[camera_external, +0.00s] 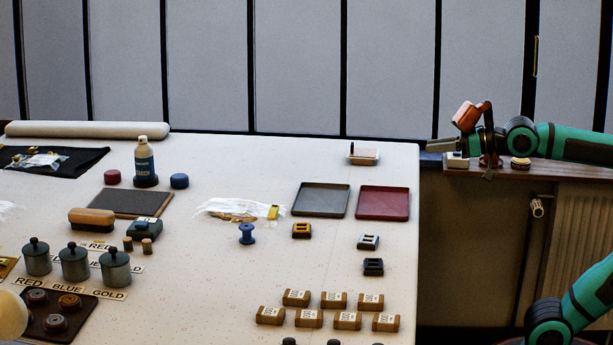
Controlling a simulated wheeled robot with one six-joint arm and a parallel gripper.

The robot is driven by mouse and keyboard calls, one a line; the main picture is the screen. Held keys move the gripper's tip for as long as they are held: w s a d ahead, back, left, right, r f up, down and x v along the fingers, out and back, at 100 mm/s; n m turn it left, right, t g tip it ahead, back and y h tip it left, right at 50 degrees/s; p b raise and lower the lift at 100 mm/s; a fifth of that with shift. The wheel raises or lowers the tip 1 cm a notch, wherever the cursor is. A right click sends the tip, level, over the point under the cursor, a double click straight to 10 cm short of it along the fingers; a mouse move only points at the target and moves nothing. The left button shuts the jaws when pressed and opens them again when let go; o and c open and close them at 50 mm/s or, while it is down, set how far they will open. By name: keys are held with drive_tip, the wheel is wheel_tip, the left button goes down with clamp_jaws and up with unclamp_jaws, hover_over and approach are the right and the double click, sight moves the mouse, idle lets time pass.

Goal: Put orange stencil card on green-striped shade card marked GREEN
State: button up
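My gripper (440,145) is at the upper right, beyond the table's right edge and far from the things on the table. It points left, and the view does not show whether its fingers are apart or together. I cannot make out a stencil card for certain. A small orange piece with dark openings (302,230) lies right of the table's middle. An orange-yellow item (6,266) is cut off at the left edge. Neither is clear enough to name. No green-striped shade card marked GREEN can be made out.
A grey tray (320,200) and red tray (383,203) stand right of the table's middle. Several brown labelled blocks (347,320) stand in front. Lidded pots (75,263), a bottle (145,162) and a dark board (131,203) crowd the left. A shelf (560,172) lies behind my arm.

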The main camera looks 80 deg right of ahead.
drive_tip(key=shift+n+t+y, duration=0.6)
drive_tip(key=shift+n+t, duration=0.2)
drive_tip(key=s, duration=0.1)
drive_tip(key=s+a+f, duration=0.1)
drive_tip(key=s, duration=0.1)
drive_tip(key=s+a, duration=0.1)
drive_tip(key=shift+s+a+f, duration=0.1)
drive_tip(key=shift+s+f, duration=0.2)
